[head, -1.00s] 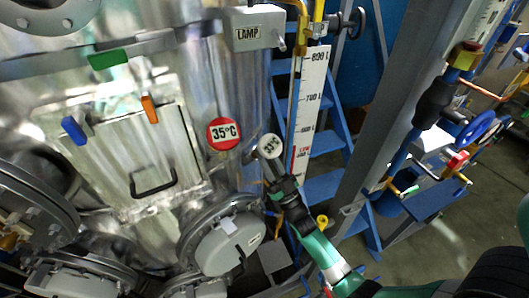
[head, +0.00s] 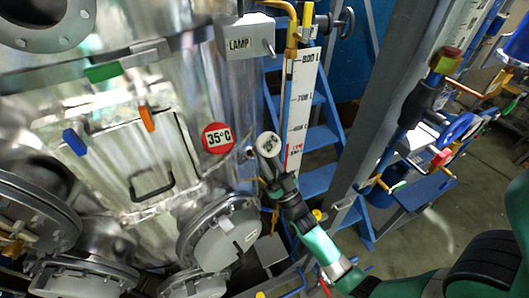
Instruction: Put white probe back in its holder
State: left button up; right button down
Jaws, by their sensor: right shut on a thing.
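The white probe (head: 268,145) shows as a small round white head with blurred dark marks on its face. It is at the tip of my right gripper (head: 276,176), which is shut on it. My green and black right arm reaches up from the lower right. The probe is held just right of the shiny metal tank (head: 205,80), near the red 35°C sign (head: 217,138). A small dark fitting (head: 249,153) shows on the tank wall just left of the probe; I cannot tell if it is the holder. The probe's stem is mostly hidden. My left gripper is not in view.
A white litre scale (head: 300,105) stands close right of the probe. A grey LAMP box (head: 247,37) is above. A round flanged cover (head: 222,240) is below left. Blue steps (head: 318,180) and a grey post (head: 384,120) stand to the right.

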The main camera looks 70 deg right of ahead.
aim_at(273, 149)
jog(key=shift+r, duration=0.1)
jog(key=shift+s+a+r+p, duration=0.25)
jog(key=shift+s+r+p, duration=0.2)
jog(key=shift+r+p, duration=0.25)
jog(key=shift+s+a+r+p, duration=0.25)
jog(key=shift+s+r+p, duration=0.3)
jog(key=shift+p, duration=0.2)
jog(key=shift+s+a+r+p, duration=0.25)
jog(key=shift+s+r+p, duration=0.15)
jog(key=shift+r+p, duration=0.3)
jog(key=shift+f, duration=0.1)
jog(key=shift+s+a, duration=0.1)
jog(key=s+a+f, duration=0.1)
jog(key=s+a, duration=0.2)
jog(key=s, duration=0.2)
jog(key=shift+s+f, duration=0.25)
jog(key=shift+f, duration=0.05)
